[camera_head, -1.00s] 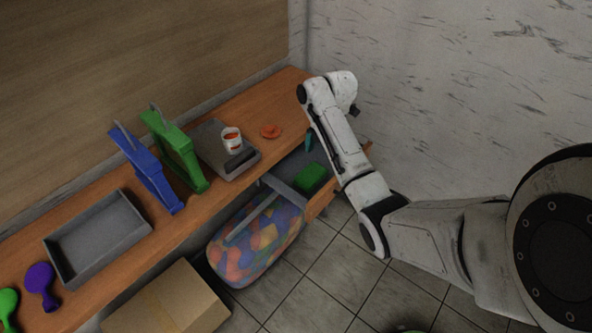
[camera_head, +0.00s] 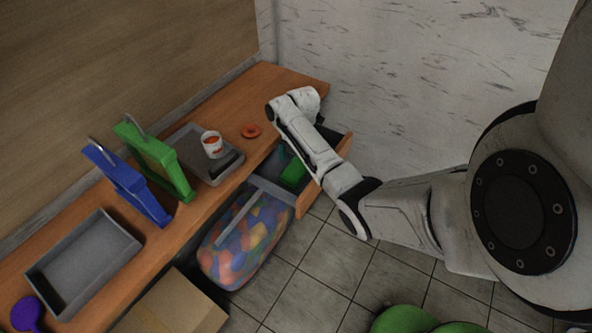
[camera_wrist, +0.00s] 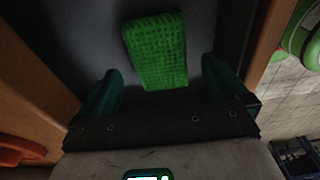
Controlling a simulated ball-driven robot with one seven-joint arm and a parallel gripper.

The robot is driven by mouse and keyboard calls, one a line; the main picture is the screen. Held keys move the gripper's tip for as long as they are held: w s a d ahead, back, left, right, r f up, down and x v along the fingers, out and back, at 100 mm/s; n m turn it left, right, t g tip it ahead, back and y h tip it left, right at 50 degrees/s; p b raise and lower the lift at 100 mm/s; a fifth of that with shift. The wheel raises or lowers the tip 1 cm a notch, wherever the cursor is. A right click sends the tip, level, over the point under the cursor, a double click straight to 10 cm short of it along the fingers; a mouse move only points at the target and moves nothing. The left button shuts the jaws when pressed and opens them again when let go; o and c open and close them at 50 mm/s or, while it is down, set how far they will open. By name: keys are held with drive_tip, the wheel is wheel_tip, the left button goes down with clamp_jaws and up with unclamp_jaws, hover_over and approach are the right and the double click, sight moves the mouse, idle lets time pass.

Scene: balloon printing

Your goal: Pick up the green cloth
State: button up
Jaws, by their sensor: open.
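The green cloth (camera_wrist: 157,50) is a textured, folded rectangular block. It lies on the grey floor of an open drawer (camera_head: 309,198) under the wooden counter. In the head view the cloth (camera_head: 293,172) is partly hidden by my arm. My gripper (camera_wrist: 165,85) is open, its two dark teal fingers apart. In the wrist view the cloth appears between and beyond the fingertips, and neither finger visibly touches it. In the head view most of my gripper is hidden behind my arm.
The drawer's wooden walls flank my gripper. A bag of balloons (camera_head: 243,247) and a cardboard box (camera_head: 172,308) stand below.

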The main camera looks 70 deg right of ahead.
sight(296, 171)
drive_tip(key=shift+a+f, duration=0.15)
drive_tip(key=shift+f, duration=1.2)
drive_tip(key=shift+c, duration=0.3)
drive_tip(key=c, duration=1)
drive_tip(key=shift+r, duration=0.15)
